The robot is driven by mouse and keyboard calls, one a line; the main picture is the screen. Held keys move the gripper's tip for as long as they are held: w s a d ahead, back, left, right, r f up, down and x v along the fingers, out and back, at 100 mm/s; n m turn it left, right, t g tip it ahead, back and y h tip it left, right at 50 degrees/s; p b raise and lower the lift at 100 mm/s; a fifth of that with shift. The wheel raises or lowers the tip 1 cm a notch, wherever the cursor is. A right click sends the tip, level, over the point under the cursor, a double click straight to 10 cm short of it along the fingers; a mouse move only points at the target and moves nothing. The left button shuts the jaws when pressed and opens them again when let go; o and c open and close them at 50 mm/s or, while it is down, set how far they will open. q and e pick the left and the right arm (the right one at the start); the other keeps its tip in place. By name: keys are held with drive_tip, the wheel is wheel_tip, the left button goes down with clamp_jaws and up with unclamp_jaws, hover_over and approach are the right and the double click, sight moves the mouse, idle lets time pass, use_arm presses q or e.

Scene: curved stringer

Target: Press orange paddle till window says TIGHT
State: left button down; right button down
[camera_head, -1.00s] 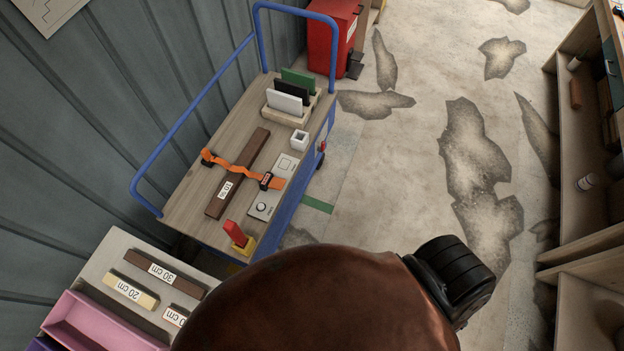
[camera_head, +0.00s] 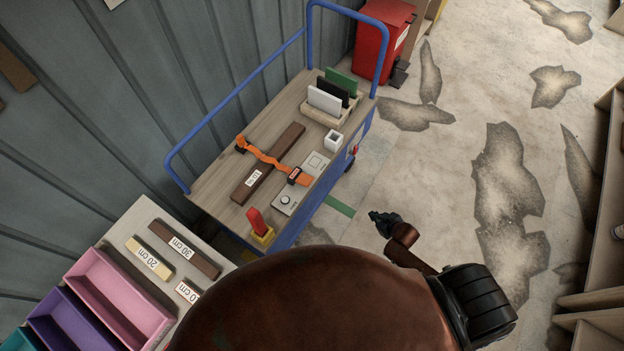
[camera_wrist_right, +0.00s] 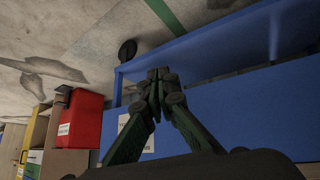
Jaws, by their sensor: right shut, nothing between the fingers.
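An orange strap (camera_head: 262,154) crosses a dark brown bar (camera_head: 268,163) on the wooden top of a blue cart (camera_head: 222,185). A small black buckle (camera_head: 294,175) with a reddish face sits on the strap, right of the bar; any word on it is too small to read. I cannot make out a separate orange paddle. A red upright piece (camera_head: 256,221) stands in a yellow base at the cart's near corner. My right gripper (camera_head: 374,216) is shut and empty, over the floor right of the cart. In the wrist view its fingertips (camera_wrist_right: 156,78) show before the blue cart side (camera_wrist_right: 240,100). My left gripper is out of view.
A grey plate with a round knob (camera_head: 286,200), a white cup (camera_head: 333,140) and a rack of panels (camera_head: 330,100) are on the cart. A blue handrail (camera_head: 235,84) runs along the wall side. Bars and bins (camera_head: 117,293) lie near left. Floor right is open.

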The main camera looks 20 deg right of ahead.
sight(312, 180)
drive_tip(key=w+a+r+n+t+y, duration=0.1)
drive_tip(key=w+a+r+y, duration=0.1)
drive_tip(key=w+a+r, duration=0.45)
drive_tip(key=w+a+r+n+t+y, duration=0.1)
drive_tip(key=w+r, duration=0.2)
drive_tip(key=r, duration=0.6)
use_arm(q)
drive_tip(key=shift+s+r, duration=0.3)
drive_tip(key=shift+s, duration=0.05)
use_arm(e)
drive_tip(key=s+a+r+n+y, duration=0.1)
drive_tip(key=a+r+n+y, duration=0.1)
drive_tip(key=a+r, duration=0.9)
wheel_tip(312, 180, up, 4)
drive_tip(key=shift+a+r+y, duration=0.1)
drive_tip(key=shift+a+y, duration=0.05)
drive_tip(key=shift+y, duration=0.75)
drive_tip(key=shift+s, duration=0.1)
